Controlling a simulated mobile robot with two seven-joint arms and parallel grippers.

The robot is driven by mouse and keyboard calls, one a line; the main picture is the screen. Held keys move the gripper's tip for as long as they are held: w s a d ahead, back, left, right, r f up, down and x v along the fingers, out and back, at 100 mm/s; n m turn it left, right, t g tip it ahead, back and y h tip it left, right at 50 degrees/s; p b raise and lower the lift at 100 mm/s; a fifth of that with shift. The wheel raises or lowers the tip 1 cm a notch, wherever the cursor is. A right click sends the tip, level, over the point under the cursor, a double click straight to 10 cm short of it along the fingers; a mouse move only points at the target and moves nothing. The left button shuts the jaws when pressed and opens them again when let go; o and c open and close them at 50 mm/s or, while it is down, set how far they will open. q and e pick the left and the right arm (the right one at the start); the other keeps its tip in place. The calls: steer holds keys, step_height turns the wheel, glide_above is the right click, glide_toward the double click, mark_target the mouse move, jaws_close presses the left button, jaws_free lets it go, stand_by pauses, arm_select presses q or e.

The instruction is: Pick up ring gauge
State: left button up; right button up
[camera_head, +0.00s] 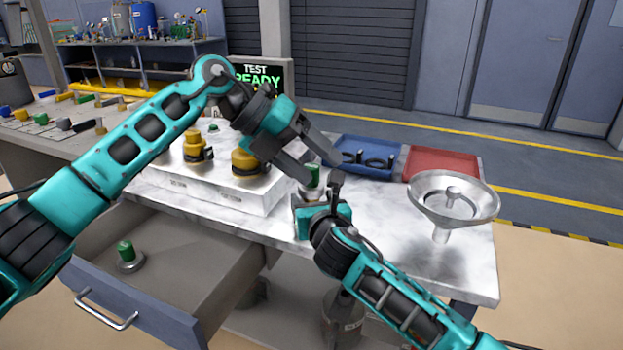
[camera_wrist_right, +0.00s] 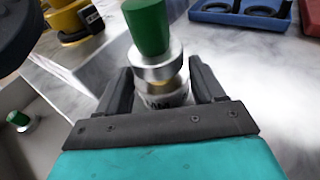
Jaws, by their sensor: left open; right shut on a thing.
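A green-handled metal gauge (camera_head: 313,175) stands upright between the fingers of my right gripper (camera_head: 322,203). In the right wrist view, the gauge (camera_wrist_right: 150,30) has a green grip, a silver collar and a brass-coloured band, with the jaws (camera_wrist_right: 157,75) shut on its lower part. My left gripper (camera_head: 323,171) is open and empty, just above and close to the green handle. A similar green-handled piece (camera_head: 125,252) stands in the open drawer. Black rings (camera_head: 365,160) lie in the blue tray (camera_head: 345,143). I cannot tell which piece is called the ring gauge.
A red tray (camera_head: 440,158) and a metal funnel (camera_head: 453,200) are to the right. Yellow fittings (camera_head: 195,143) sit on a white block (camera_head: 240,197) at left. The drawer (camera_head: 150,310) is pulled out in front. The bench's right front (camera_head: 455,270) is clear.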

mark_target(311, 166)
steer(key=shift+f, duration=0.25)
arm_select(q)
steer(key=w+a+r+n+t+y, duration=0.1)
steer(key=w+r+t+y, duration=0.35)
steer(key=y, duration=0.35)
steer(key=shift+g, duration=0.25)
steer(key=x, duration=1.2)
steer(key=shift+w+a+f, duration=0.15)
steer(key=shift+w+f, duration=0.1)
steer(key=shift+w, duration=0.25)
arm_select(e)
steer(key=shift+d, duration=0.1)
arm_select(q)
steer(key=c, duration=1.2)
steer(key=shift+o, duration=0.2)
step_height(311, 166, up, 14)
